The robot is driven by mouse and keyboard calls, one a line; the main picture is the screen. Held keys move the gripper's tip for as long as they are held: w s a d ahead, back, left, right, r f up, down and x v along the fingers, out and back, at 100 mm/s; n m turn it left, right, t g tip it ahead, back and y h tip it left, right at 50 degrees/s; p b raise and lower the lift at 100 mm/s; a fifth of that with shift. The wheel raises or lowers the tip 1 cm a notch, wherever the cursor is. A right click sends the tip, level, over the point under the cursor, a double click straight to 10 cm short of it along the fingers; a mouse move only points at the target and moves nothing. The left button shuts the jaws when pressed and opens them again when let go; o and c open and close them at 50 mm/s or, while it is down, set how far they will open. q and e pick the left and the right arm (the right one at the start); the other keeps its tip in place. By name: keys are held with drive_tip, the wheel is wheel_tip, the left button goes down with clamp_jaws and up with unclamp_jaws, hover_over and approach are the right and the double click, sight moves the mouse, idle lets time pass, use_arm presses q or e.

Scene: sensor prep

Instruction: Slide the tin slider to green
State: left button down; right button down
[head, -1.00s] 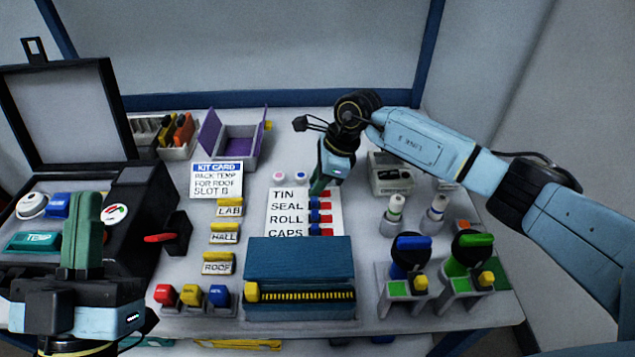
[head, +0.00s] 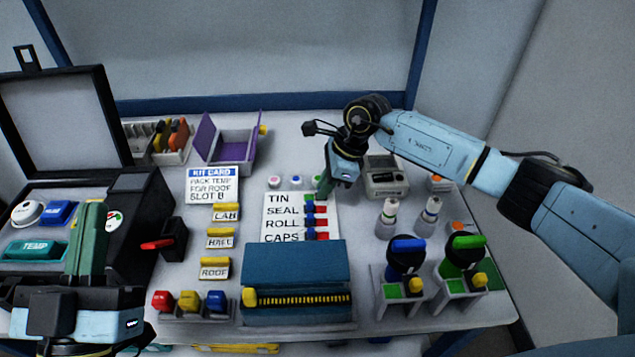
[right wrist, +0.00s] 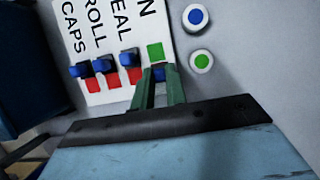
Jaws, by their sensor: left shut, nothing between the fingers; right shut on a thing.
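The white label board (head: 285,218) lists TIN, SEAL, ROLL and CAPS, each with a small blue slider. My right gripper (head: 323,190) is shut on the tin slider (right wrist: 158,73), at the end of the TIN row farther from the lettering. A green square (right wrist: 155,50) shows uncovered on the lettering side of it. The SEAL, ROLL and CAPS sliders sit nearer the lettering, with red squares (right wrist: 135,76) uncovered beyond them. The fingers partly hide the tin slider. My left gripper (head: 93,207) is shut and empty, in front of the black case.
Blue and pink round buttons (head: 295,181) stand just behind the board. A blue box (head: 295,263) with a yellow slider is in front. White-bodied bottles (head: 388,218) and blue and green knobs stand right. Yellow name tags (head: 220,238) lie left.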

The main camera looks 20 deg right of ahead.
drive_tip(key=shift+d, duration=0.2)
drive_tip(key=c, duration=1.7)
unclamp_jaws()
drive_tip(key=shift+d, duration=0.1)
use_arm(q)
drive_tip(key=shift+d, duration=0.1)
use_arm(e)
drive_tip(key=shift+r, duration=0.1)
